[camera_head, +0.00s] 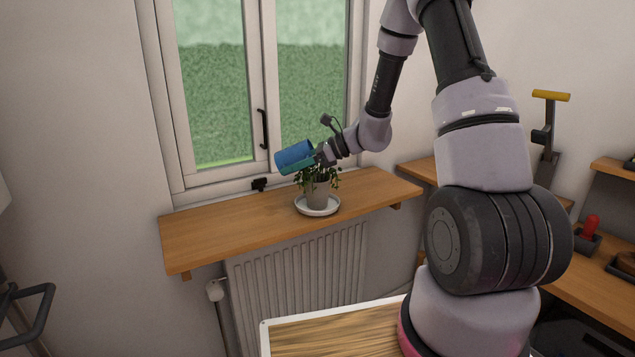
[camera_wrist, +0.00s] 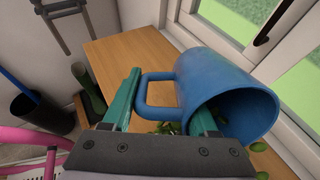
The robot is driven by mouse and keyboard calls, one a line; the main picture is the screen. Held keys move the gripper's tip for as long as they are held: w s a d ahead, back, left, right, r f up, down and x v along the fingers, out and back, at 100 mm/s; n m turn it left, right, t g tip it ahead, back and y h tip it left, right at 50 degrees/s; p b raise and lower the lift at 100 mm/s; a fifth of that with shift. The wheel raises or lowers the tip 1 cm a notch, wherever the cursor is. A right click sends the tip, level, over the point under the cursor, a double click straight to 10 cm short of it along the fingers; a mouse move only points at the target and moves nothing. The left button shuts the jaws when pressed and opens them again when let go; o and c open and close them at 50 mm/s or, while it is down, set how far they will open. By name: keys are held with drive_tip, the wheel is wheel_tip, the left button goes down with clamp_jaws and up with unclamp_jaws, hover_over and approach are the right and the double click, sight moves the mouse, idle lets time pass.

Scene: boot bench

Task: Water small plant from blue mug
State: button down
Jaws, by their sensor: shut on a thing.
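The blue mug (camera_head: 293,157) is held tilted, nearly on its side, just above the small plant (camera_head: 329,180) on the windowsill. My gripper (camera_head: 301,166) is shut on the mug, with its green fingers beside it. In the wrist view my gripper (camera_wrist: 165,104) has the mug's handle between its fingers, and the blue mug (camera_wrist: 205,76) has its mouth turned to the lower right. I cannot see any water in or leaving the mug. The plant's grey pot (camera_head: 316,196) stands upright on a white saucer (camera_head: 318,211). Some leaves (camera_wrist: 258,147) show below the mug, mostly hidden by my gripper.
The wooden sill (camera_head: 215,231) is clear to the left of the plant. The window frame (camera_head: 262,70) with its black handle (camera_head: 264,129) is close behind the mug. A radiator (camera_head: 300,270) is below.

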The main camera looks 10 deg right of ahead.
drive_tip(key=h, duration=0.3)
drive_tip(key=shift+a+f+g+h, duration=0.1)
drive_tip(key=shift+f+g+h, duration=0.2)
drive_tip(key=shift+f+g, duration=0.1)
drive_tip(key=shift+a+r+g+h, duration=0.1)
drive_tip(key=shift+r+g+h, duration=0.2)
drive_tip(key=shift+h, duration=0.6)
idle(1.1)
drive_tip(key=shift+w+a+f+g+h, duration=0.1)
drive_tip(key=shift+a+f+g+h, duration=0.2)
drive_tip(key=shift+a+f+h, duration=0.5)
drive_tip(key=f+h, duration=0.2)
drive_tip(key=a+f+h, duration=0.1)
drive_tip(key=f, duration=0.1)
drive_tip(key=shift+w+f+g+h+b, duration=0.15)
drive_tip(key=shift+w+g+h+b, duration=0.05)
drive_tip(key=shift+g+h+b, duration=0.2)
drive_tip(key=shift+w+a+f+g+h, duration=0.1)
drive_tip(key=shift+a+f+g+h, duration=0.2)
drive_tip(key=shift+h, duration=0.6)
idle(2.7)
